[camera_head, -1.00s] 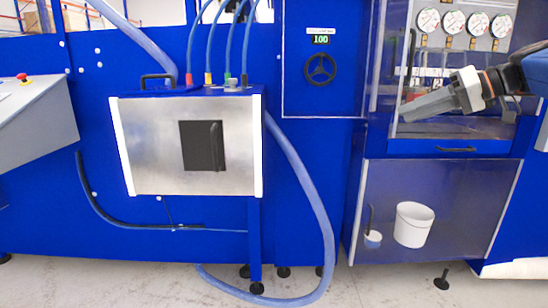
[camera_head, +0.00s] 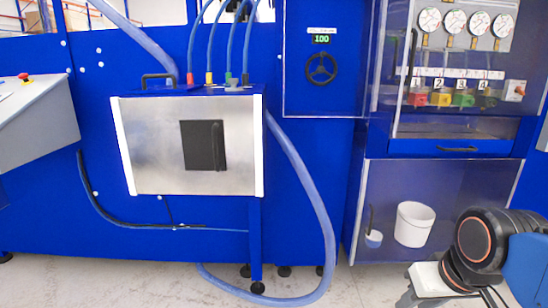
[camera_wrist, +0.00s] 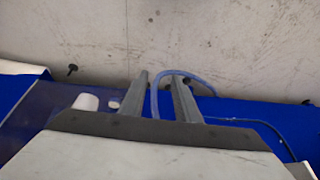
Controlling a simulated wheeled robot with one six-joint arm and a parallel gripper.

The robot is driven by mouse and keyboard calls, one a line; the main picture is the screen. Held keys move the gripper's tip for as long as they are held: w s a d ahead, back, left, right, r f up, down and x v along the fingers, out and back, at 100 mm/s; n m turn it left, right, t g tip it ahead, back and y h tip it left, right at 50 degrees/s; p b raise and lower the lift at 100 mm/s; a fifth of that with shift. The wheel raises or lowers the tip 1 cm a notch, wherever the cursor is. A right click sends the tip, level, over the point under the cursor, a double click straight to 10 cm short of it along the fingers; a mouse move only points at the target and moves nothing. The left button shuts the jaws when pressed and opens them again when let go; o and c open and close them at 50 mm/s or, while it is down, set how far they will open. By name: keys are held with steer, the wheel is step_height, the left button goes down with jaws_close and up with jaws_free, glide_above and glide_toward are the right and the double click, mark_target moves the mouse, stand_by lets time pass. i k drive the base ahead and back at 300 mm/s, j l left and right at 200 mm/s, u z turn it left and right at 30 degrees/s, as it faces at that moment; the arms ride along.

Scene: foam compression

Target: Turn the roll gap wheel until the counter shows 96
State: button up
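The roll gap wheel (camera_head: 321,69) is a black handwheel with spokes on the blue panel, right of centre in the head view. The counter (camera_head: 321,39) above it is a small green display that reads 100. My gripper shows in the wrist view (camera_wrist: 159,80), with its two grey fingers apart and nothing held between them. In the head view my arm is low at the right, well below and to the right of the wheel. The fingertips are hidden there. The wheel is not visible in the wrist view.
A steel-fronted box (camera_head: 150,150) with hoses stands out left of the wheel. A thick blue hose (camera_head: 320,215) loops down below the wheel. A clear-fronted cabinet with gauges (camera_head: 453,21) and coloured valves (camera_head: 441,98) stands right. A white bucket (camera_head: 413,225) is below.

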mark_target(321, 70)
steer(key=i+l+u, duration=0.15)
steer(key=l, duration=0.2)
steer(key=i+l+u, duration=0.25)
steer(key=i+l, duration=0.15)
steer(key=l, duration=0.3)
steer(key=i+l+u, duration=0.15)
steer(key=l, duration=0.25)
steer(key=i+l+u, duration=0.15)
steer(key=l, duration=0.25)
steer(key=i+l+u, duration=0.15)
steer(key=l, duration=0.3)
steer(key=l+u, duration=0.15)
steer(key=l, duration=0.25)
steer(key=k+l, duration=0.1)
steer(key=k, duration=0.4)
